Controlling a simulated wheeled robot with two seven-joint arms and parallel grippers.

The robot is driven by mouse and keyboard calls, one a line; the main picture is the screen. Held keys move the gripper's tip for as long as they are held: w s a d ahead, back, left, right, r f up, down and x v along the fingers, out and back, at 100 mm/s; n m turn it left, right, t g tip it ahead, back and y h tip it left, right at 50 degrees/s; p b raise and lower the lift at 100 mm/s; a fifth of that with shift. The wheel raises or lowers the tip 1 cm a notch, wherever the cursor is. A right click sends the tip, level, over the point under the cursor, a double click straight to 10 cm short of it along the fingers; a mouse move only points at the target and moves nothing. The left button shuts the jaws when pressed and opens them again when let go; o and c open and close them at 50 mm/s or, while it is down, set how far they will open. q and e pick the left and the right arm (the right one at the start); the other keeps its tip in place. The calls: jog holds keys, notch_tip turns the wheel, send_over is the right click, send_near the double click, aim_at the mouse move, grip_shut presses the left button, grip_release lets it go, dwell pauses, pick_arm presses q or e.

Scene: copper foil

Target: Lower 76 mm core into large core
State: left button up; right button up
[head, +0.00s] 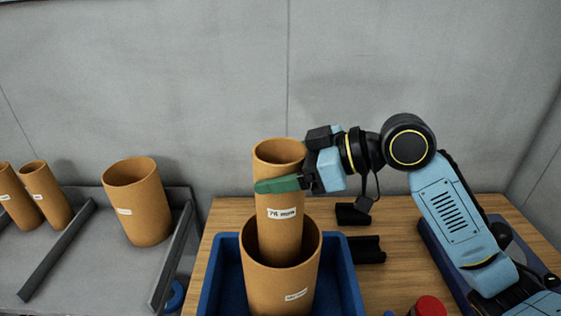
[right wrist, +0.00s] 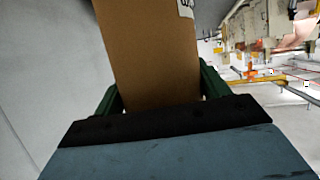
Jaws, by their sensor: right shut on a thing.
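The 76 mm core (head: 281,230) is a tan cardboard tube with a white "76 mm" label, standing upright in the head view. Its lower end is inside the mouth of the large core (head: 262,285), a wider tan tube with a white label. How deep the lower end reaches is hidden by the large core's wall. My right gripper (head: 279,185) is shut on the 76 mm core between its top rim and its label. In the right wrist view the core (right wrist: 152,60) fills the space between the green fingers. My left gripper is not in view.
The large core stands in a blue tray (head: 345,285) on a wooden table (head: 400,270). Black holders (head: 368,250) and a red-topped item (head: 430,306) lie to the right. Other tan tubes (head: 138,205) stand on a grey rack at left, with dark rails (head: 60,250). A grey wall is behind.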

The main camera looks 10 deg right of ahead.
jog(key=shift+f+b, duration=0.85)
jog(key=shift+f, duration=0.75)
jog(key=o, duration=1.5)
jog(key=shift+o, duration=0.2)
jog(key=b+v, duration=0.2)
jog(key=v, duration=1.1)
jog(key=shift+d, duration=0.25)
jog(key=shift+s+f, duration=0.1)
